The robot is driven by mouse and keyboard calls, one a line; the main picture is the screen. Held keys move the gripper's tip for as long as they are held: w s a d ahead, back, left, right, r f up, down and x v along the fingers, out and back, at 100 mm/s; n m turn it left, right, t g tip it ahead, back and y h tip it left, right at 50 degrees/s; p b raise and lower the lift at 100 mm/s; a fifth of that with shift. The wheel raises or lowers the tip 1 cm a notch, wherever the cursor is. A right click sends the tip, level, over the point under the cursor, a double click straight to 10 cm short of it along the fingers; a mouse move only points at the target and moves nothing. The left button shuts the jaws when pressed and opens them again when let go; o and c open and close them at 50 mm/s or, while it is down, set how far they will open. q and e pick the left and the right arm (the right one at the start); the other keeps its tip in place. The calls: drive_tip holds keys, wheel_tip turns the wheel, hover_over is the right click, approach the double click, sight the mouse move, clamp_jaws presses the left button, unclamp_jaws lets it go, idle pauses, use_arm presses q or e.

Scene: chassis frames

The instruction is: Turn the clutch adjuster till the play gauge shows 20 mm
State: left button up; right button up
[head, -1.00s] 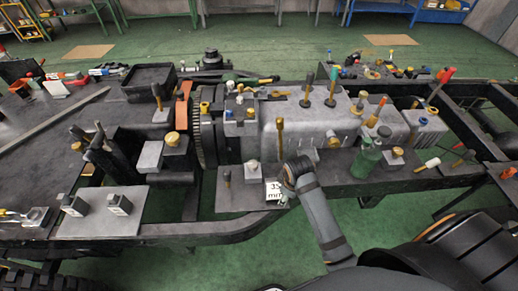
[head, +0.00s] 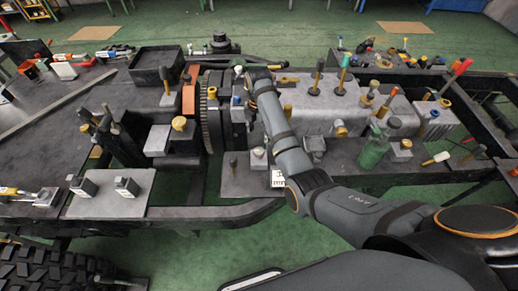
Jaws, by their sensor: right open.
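The play gauge (head: 278,178) is a small white card on the front plate below the clutch housing. My right arm partly covers it and its reading cannot be made out. My right gripper (head: 250,74) is open, over the top of the dark housing (head: 238,114) beside the large toothed ring (head: 205,118). Small blue- and brass-capped parts stand around its tip; whether it touches one cannot be told. A grey knob (head: 258,153) on a square block stands beside the gauge. I cannot tell which part is the clutch adjuster. My left gripper is not in view.
A grey gearbox casing (head: 310,110) with upright handles stands right of my right gripper. A green bottle (head: 373,150) stands in front of it. A black tray (head: 157,63) lies at the back left. The black frame rail (head: 215,218) runs along the front.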

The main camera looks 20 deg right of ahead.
sight(259, 151)
wheel_tip(259, 151, down, 9)
drive_tip(key=shift+f, duration=0.75)
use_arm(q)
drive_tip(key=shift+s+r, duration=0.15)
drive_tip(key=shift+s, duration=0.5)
use_arm(e)
drive_tip(key=c, duration=1.2)
use_arm(q)
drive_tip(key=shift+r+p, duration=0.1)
drive_tip(key=shift+p, duration=0.2)
use_arm(e)
drive_tip(key=shift+r, duration=0.1)
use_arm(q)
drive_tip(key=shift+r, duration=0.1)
